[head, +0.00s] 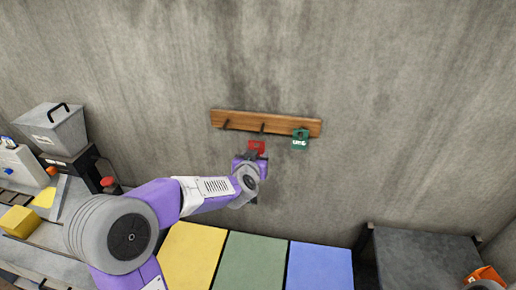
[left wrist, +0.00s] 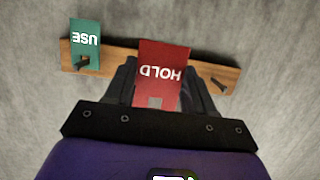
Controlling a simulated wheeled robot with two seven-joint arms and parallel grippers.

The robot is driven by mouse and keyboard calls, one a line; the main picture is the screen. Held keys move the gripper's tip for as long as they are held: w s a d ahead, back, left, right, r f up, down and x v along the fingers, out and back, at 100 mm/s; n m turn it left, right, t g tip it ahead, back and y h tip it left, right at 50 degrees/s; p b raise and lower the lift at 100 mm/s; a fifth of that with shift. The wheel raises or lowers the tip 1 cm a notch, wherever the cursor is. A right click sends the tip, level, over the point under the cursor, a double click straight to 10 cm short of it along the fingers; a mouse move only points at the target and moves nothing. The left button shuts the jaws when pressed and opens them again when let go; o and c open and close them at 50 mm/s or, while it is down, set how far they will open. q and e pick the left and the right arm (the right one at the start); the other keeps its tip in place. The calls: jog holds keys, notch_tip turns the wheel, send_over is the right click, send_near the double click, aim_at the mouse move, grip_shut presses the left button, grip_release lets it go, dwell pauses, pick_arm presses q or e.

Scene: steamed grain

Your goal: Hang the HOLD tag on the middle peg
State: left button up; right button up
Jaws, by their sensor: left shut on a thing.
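The red HOLD tag (head: 256,147) is at the wall just below the middle of the wooden peg rail (head: 240,121). My left gripper (head: 251,156) is shut on it. In the left wrist view the HOLD tag (left wrist: 164,75) lies between the fingers (left wrist: 155,95), its lettering upside down, and covers the middle of the rail (left wrist: 205,74). The middle peg (head: 262,128) shows just above the tag in the head view; in the wrist view it is hidden. Whether the tag touches the peg I cannot tell. My right gripper is not in view.
A green USE tag (head: 300,140) hangs on the right peg. The left peg (head: 226,124) is bare. Yellow, green and blue panels (head: 255,262) lie below. A grey bin (head: 52,130) stands at left, a dark table (head: 425,260) at right.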

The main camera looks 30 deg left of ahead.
pick_arm(q)
jog(key=shift+w+r+p+x, duration=0.1)
jog(key=shift+r+p+x, duration=0.25)
jog(key=shift+x, duration=1.35)
jog(key=shift+w+r+p+x, duration=0.1)
jog(key=shift+r+p+x, duration=0.25)
jog(key=shift+x, duration=1.35)
jog(key=shift+w+r+p+x, duration=0.1)
jog(key=shift+r+p+x, duration=0.25)
jog(key=shift+x, duration=1.4)
jog(key=shift+f, duration=0.1)
jog(key=o, duration=1.1)
